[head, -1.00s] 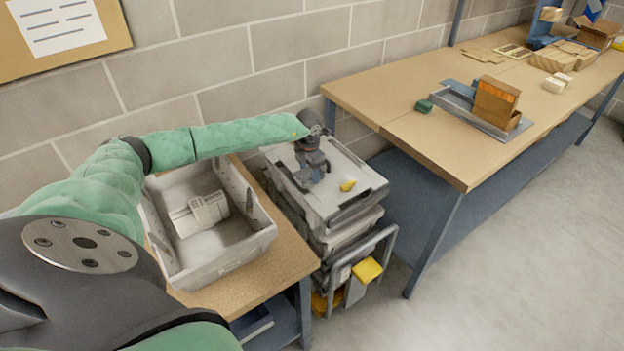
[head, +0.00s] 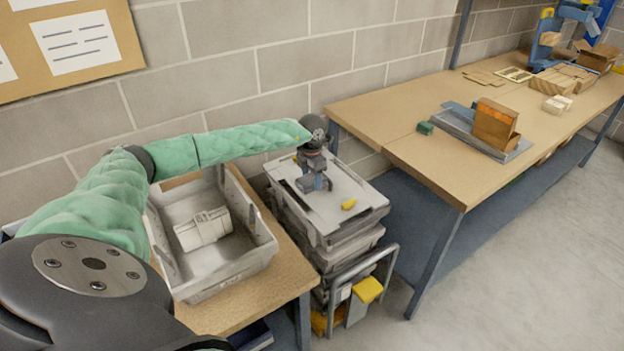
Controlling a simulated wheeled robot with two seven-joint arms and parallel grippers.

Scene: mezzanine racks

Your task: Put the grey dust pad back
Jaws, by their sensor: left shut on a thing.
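My left gripper (head: 314,184) hangs pointing down over the grey lidded tote stack (head: 338,224) in the head view, at the end of my green-sleeved left arm. Its jaws are shut on a small grey thing low against the lid, which I take to be the grey dust pad; the fingers hide most of it. I cannot tell whether it touches the lid. A small yellow piece (head: 348,204) lies on the lid just right of the gripper. My right gripper is out of view.
An open grey bin (head: 268,254) holding a pale box (head: 201,229) stands on a small table to the left. A cart handle (head: 385,262) with a yellow part is in front of the stack. A long workbench (head: 440,160) with a tray and cartons stands right.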

